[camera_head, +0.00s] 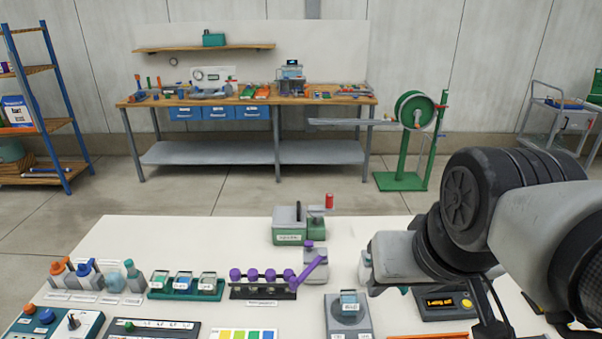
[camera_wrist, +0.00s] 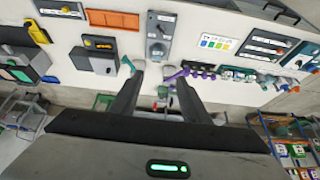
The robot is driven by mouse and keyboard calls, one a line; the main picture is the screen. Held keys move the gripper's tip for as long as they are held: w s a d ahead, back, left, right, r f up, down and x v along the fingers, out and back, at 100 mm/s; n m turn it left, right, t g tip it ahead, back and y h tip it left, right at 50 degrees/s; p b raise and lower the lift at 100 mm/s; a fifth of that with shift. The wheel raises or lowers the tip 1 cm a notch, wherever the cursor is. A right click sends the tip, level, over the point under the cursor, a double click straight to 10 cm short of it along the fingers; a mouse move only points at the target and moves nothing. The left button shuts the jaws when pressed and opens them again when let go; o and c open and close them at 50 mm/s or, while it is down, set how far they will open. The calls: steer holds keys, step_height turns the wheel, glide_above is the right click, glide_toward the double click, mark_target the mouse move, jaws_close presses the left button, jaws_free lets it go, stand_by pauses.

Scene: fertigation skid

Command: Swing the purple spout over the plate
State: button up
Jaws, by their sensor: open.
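The purple spout (camera_head: 313,267) is a slanted bar at the right end of a dark rack with several purple knobs. It also shows in the wrist view (camera_wrist: 178,75), close to one fingertip; I cannot tell whether they touch. In the head view the spout slants down to the left, not over the plate. My gripper (camera_wrist: 160,73) is open, with nothing seen between its fingers; my arm hides much of it in the head view.
A green-grey box with a red-topped lever (camera_head: 290,225) stands behind the spout. Small bottles (camera_head: 185,282) and control boxes fill the table's left and front. A display box (camera_head: 447,303) lies to the right, partly behind my arm. The white tabletop (camera_head: 180,235) is clear at back left.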

steer(key=a+f+m+g+y+b, duration=0.1)
steer(key=a+f, duration=0.1)
steer(key=f, duration=0.1)
steer(key=a+f+m+g+y+b, duration=0.1)
steer(key=a+f+g+y, duration=0.1)
steer(key=f, duration=0.2)
steer(key=a+f+m+g+y+b, duration=0.1)
steer(key=a+f+m+g, duration=0.1)
steer(key=f, duration=0.1)
steer(key=shift+w+a+f+y+b, duration=0.2)
steer(key=shift+a+f+y+b, duration=0.05)
steer(key=shift+f+y+b, duration=0.1)
steer(key=shift+c, duration=0.6)
steer(key=w+a+f+m+t+y+b, duration=0.1)
steer(key=w+a+f+m+y+b, duration=0.15)
steer(key=w+f+m+y, duration=0.3)
steer(key=w+a+f+m+t+y+b, duration=0.1)
steer(key=w+a+f+m+y+b, duration=0.15)
steer(key=w+f+m+y, duration=0.35)
steer(key=w+d+f+m+t+h+b, duration=0.25)
steer(key=w+d+f+m+t, duration=0.35)
steer(key=w+f+m+t, duration=0.3)
steer(key=x, duration=1.6)
steer(key=shift+a+f+g+y, duration=0.4)
steer(key=shift+a+y, duration=0.05)
steer(key=shift+a, duration=0.1)
steer(key=shift+m, duration=0.25)
steer(key=shift+c, duration=0.4)
steer(key=shift+s, duration=0.1)
jaws_close()
